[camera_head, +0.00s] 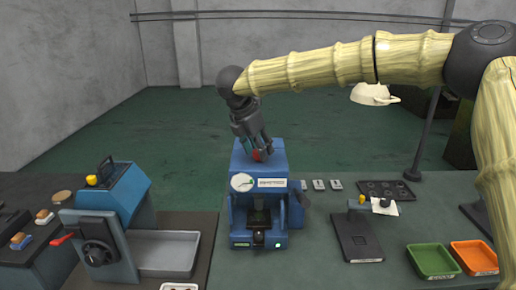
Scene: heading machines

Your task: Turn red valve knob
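A small red knob (257,155) shows at the top of the blue machine (238,165) in the middle of the bench. My gripper (260,150) reaches down to it from above, tilted, with its dark fingertips at the knob. The fingers hide part of the knob. I cannot tell whether they are closed on it, touching it or only beside it. The blue machine has a white round gauge (243,182) and a label on its front.
A blue-grey machine (105,205) with a red lever (63,238), a handwheel and a grey tray (167,252) stands at the left. A dark press plate (357,235), a green tray (433,261) and an orange tray (475,257) lie at the right. A lamp (373,94) hangs above the right side.

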